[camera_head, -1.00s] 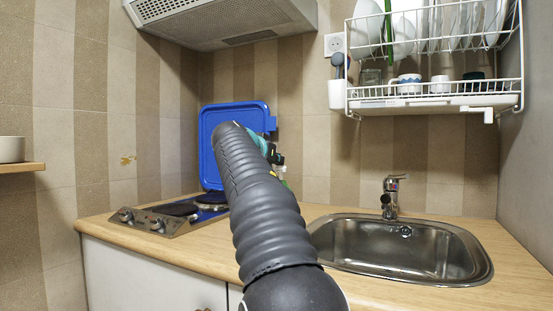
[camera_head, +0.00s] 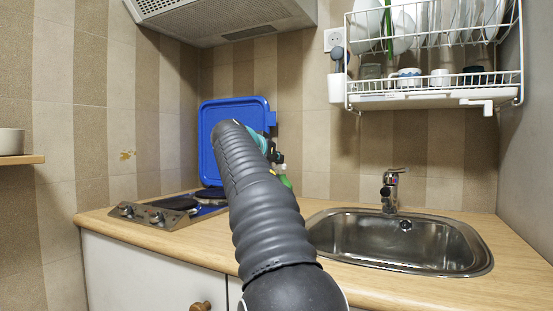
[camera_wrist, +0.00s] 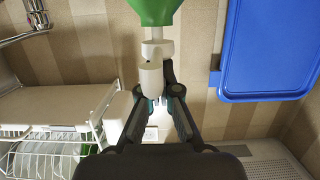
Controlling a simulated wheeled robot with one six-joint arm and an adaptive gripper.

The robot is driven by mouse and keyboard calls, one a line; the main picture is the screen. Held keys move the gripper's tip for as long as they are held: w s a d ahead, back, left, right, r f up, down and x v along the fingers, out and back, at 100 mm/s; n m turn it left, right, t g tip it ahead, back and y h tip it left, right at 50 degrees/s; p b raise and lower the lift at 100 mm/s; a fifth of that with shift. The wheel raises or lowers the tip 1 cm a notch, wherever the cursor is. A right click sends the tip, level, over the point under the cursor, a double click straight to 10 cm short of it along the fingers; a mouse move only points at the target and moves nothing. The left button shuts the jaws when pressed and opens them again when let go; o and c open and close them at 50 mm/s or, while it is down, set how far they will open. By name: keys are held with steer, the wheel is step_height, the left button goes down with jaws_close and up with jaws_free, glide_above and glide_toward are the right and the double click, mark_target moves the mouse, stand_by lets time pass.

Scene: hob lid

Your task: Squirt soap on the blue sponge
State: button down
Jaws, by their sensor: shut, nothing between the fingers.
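A green soap bottle (camera_wrist: 153,10) with a white pump head (camera_wrist: 151,78) shows at the top of the wrist view, which looks upside down. In the head view a small part of the bottle (camera_head: 286,182) shows beside my arm. My gripper (camera_wrist: 160,90) is shut and empty, with its fingertips right at the pump head. The pump head covers part of the left finger in the picture; I cannot tell whether they touch. In the head view my gripper (camera_head: 274,153) is mostly hidden behind my arm. The blue sponge is not visible in either view.
The blue hob lid (camera_head: 208,138) stands upright behind the hob (camera_head: 165,211). It shows close to my gripper in the wrist view (camera_wrist: 268,50). A sink (camera_head: 395,242) with a tap (camera_head: 390,190) lies right. A dish rack (camera_head: 435,90) hangs above it.

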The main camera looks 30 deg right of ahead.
step_height(320, 180, up, 4)
steer(key=p, duration=0.3)
steer(key=b+v, duration=0.2)
steer(key=v, duration=0.8)
steer(key=shift+s+f, duration=0.15)
